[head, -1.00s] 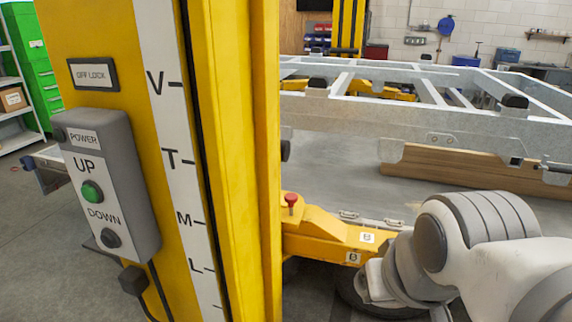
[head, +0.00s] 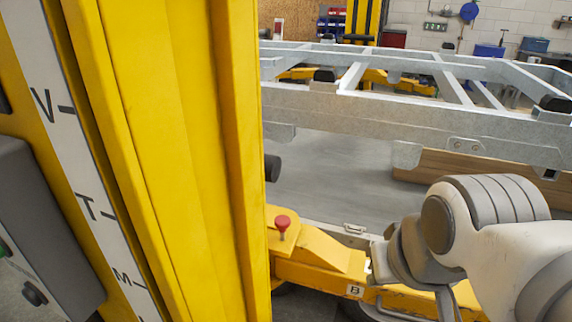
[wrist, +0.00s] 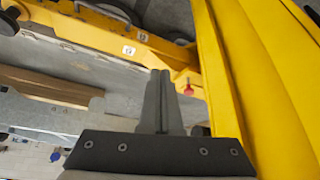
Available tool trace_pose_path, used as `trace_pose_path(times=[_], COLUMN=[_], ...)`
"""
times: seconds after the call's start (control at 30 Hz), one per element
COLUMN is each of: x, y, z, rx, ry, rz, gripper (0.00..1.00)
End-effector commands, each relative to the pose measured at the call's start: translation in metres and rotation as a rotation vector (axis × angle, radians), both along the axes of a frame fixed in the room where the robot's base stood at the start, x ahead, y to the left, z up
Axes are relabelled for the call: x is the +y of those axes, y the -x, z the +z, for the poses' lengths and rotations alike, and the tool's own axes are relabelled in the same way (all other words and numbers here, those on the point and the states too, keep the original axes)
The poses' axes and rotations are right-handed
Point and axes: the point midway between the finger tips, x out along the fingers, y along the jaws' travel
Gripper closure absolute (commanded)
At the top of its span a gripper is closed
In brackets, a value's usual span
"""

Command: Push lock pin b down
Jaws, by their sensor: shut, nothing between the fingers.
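The lock pin (head: 283,224) has a red knob on a short stem and stands upright on the yellow lift arm (head: 315,250), close to the column. A label on that arm reads B. The knob also shows in the wrist view (wrist: 188,88), just right of my fingertips. My gripper (wrist: 160,72) is shut and empty, its fingers together. It looks apart from the pin, though the exact gap is hard to judge.
The yellow column (head: 190,150) stands close on the left, with the grey control box (head: 35,240) at its side. The grey trailer frame (head: 400,115) spans the back. A wooden beam (head: 480,170) lies beneath it.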

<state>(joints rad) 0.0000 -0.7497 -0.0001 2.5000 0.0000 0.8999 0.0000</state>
Motion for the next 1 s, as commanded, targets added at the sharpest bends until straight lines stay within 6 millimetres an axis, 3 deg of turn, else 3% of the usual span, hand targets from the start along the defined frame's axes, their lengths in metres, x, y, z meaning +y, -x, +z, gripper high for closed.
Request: trace_pose_path(times=[0.47, 0.63, 0.77, 1.0], x=[0.0, 0.004, 0.013, 0.032], y=[0.0, -0.009, -0.028, -0.081], z=[0.0, 0.003, 0.008, 0.013], rx=[0.0, 0.029, 0.077, 0.126], ry=[0.0, -0.003, -0.014, -0.075], rz=[0.001, 0.055, 0.173, 0.471], gripper=[1.0, 1.0, 1.0, 1.0])
